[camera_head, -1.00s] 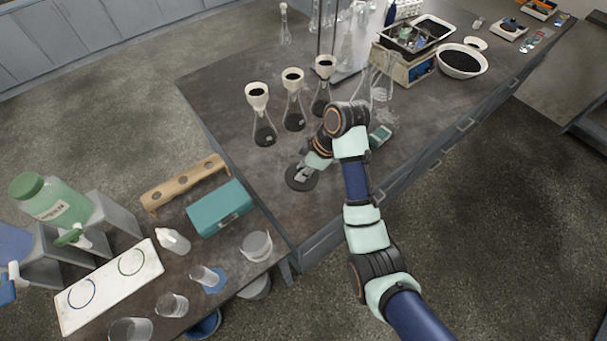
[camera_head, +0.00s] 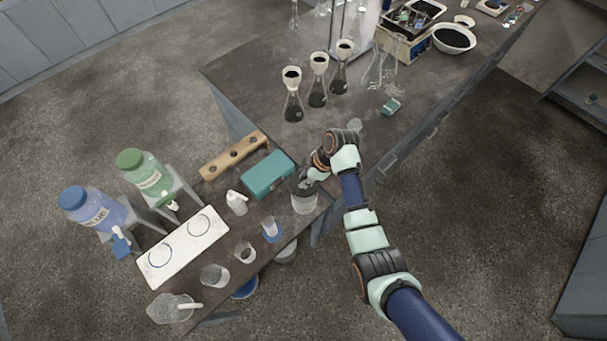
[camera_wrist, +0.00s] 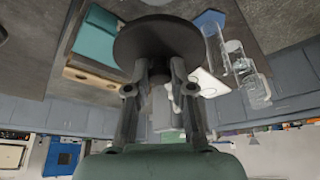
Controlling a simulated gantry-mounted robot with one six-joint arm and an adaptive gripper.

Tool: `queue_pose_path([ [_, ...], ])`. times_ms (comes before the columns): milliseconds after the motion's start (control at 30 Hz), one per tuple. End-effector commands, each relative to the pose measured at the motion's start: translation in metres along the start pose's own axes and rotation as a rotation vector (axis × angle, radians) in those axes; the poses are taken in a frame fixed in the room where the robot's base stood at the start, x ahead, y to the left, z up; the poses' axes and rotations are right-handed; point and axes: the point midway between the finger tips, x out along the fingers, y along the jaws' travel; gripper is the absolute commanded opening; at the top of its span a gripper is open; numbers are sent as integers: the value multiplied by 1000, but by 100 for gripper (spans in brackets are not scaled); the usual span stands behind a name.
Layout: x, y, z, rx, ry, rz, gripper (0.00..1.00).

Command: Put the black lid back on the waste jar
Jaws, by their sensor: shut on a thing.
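My gripper (camera_head: 315,176) is shut on the black lid, just above or at the waste jar. The lid is a dark disc that fills the top middle of the wrist view (camera_wrist: 160,42), held at the tips of my fingers (camera_wrist: 162,75). In the head view the lid (camera_head: 298,188) shows as a dark edge at the jar's mouth. The waste jar (camera_head: 304,204) is a pale grey-white container at the table's right corner. I cannot tell whether the lid touches its rim. In the wrist view the lid hides most of the jar.
A teal box (camera_head: 267,174) stands close left of the jar. Flasks with funnels (camera_head: 318,88) stand on the bench behind.

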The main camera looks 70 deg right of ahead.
Motion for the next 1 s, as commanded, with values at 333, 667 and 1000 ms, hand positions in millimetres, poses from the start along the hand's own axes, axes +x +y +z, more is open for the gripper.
queue_pose_path([
  [333,29,0,12,0,0,0,0],
  [667,35,0,14,0,0,0,0],
  [1000,35,0,14,1,0,0,0],
])
